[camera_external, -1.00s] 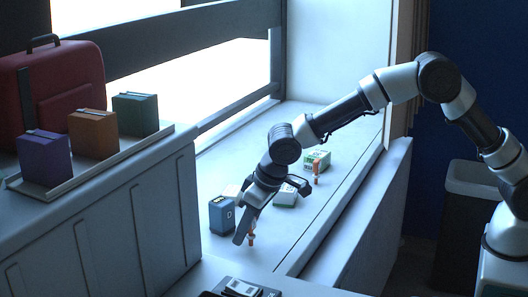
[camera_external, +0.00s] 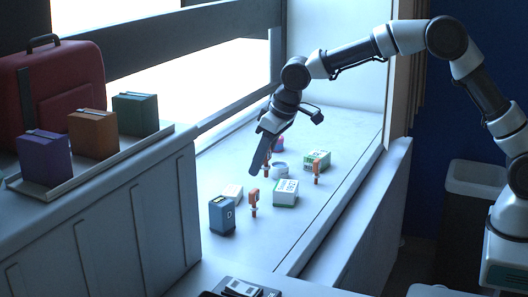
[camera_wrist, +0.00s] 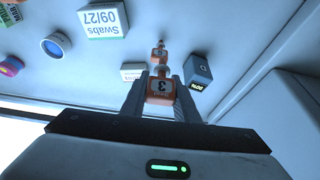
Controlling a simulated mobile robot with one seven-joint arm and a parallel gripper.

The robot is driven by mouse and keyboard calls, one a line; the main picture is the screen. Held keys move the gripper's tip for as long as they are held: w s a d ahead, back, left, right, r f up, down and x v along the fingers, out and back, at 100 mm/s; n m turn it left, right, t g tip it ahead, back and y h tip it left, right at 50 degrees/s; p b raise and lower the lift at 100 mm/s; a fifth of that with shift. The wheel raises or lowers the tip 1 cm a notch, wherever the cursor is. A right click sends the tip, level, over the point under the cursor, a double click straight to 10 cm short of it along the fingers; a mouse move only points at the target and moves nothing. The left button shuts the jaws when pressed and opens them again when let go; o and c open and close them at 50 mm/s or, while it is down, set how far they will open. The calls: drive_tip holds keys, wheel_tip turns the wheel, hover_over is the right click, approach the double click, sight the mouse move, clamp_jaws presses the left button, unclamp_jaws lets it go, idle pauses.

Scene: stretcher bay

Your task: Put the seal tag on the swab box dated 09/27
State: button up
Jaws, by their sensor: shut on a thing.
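My gripper (camera_external: 258,164) is raised above the counter and shut on an orange seal tag (camera_wrist: 161,89) marked "3". This held tag is partly hidden behind a finger in the external view (camera_external: 267,167). The swab box dated 09/27 (camera_wrist: 103,22) is white with a readable label in the wrist view. It appears to be the white and green box (camera_external: 286,193) lying on the counter, to the right of and below my gripper. A second orange tag (camera_external: 253,199) stands on the counter below my gripper; it also shows in the wrist view (camera_wrist: 158,54).
Another orange tag (camera_external: 316,171) stands by a green and white box (camera_external: 318,158). A blue box marked D (camera_external: 222,215), a white box (camera_external: 232,191), a blue-white roll (camera_external: 280,170) and a pink item (camera_wrist: 11,66) are nearby. The right front counter is clear.

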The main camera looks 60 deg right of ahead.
drive_tip(key=d+r+p, duration=0.2)
drive_tip(key=d+r, duration=0.1)
drive_tip(key=d, duration=0.9)
hover_over(281, 184)
wheel_tip(281, 184, down, 6)
drive_tip(key=shift+f, duration=2.15)
drive_tip(key=shift+f, duration=0.1)
drive_tip(key=shift+f+b, duration=0.2)
drive_tip(key=shift+b, duration=0.1)
drive_tip(key=o, duration=1)
drive_tip(key=shift+r, duration=0.1)
drive_tip(key=shift+r, duration=0.1)
